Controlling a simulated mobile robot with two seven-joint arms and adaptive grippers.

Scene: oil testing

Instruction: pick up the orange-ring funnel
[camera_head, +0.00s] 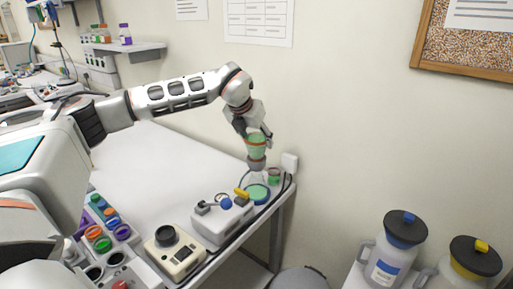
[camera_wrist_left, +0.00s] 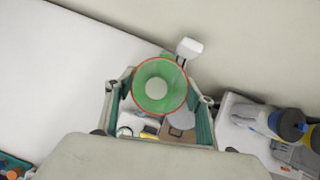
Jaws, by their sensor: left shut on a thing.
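The orange-ring funnel (camera_head: 257,148) is green and hangs upright at the end of my left arm, above the table's far right corner. In the left wrist view, the funnel (camera_wrist_left: 157,85) is seen from above as a green cone with an orange rim and a pale round centre. My left gripper (camera_head: 256,137) is shut on the funnel. In the left wrist view its fingers stand on either side of the funnel. The funnel's lower end is partly hidden in both views. My right gripper is not in view.
Below the funnel are a round green-topped item (camera_head: 258,193) and a small green-topped jar (camera_head: 274,175). A grey device (camera_head: 222,222) and a beige device (camera_head: 175,253) stand along the table's edge. Lidded jugs (camera_head: 392,250) are at lower right. The white table's (camera_head: 160,160) middle is clear.

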